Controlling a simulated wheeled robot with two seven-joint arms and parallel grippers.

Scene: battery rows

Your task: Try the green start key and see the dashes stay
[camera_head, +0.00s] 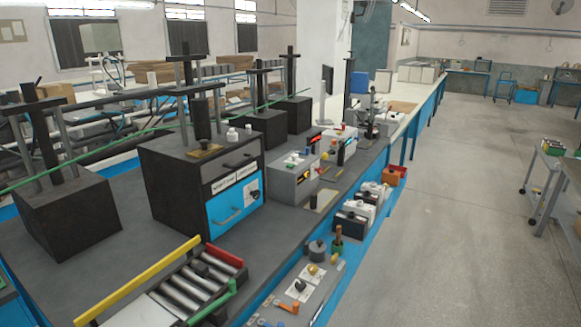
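A grey instrument box (293,181) stands on the dark bench, right of the blue-fronted press cabinet. I cannot tell which box bears the start key. Neither of my grippers shows in this view.
A black press cabinet with a blue lower front (236,200) stands left of the boxes. A roller rack with yellow and red rails (190,280) is at the front. Small tools and battery-like blocks (352,222) line the bench's right edge.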

